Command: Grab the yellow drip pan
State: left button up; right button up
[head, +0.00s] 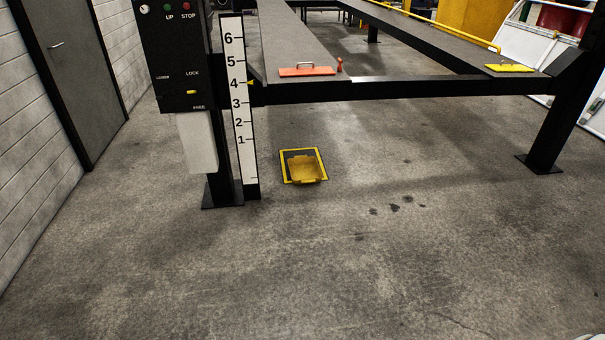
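The yellow drip pan (305,170) sits on the floor inside a dark square mat with a yellow border (284,166). It lies just right of the lift's front left post, in front of the raised runway's end. The pan looks empty. Neither of my grippers shows in the head view. A small pale shape at the bottom right corner is too cut off to identify.
A black lift post with a control box (175,55) and a numbered height scale (239,105) stands left of the pan. A black crossbeam (400,91) spans above and behind it to the right post (555,120). The concrete floor in front is clear, with dark stains.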

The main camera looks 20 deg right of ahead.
aim_at(304, 169)
jog(key=i+l+z, duration=0.3)
jog(key=i, duration=0.65)
jog(key=i+z, duration=0.35)
jog(key=i, duration=0.65)
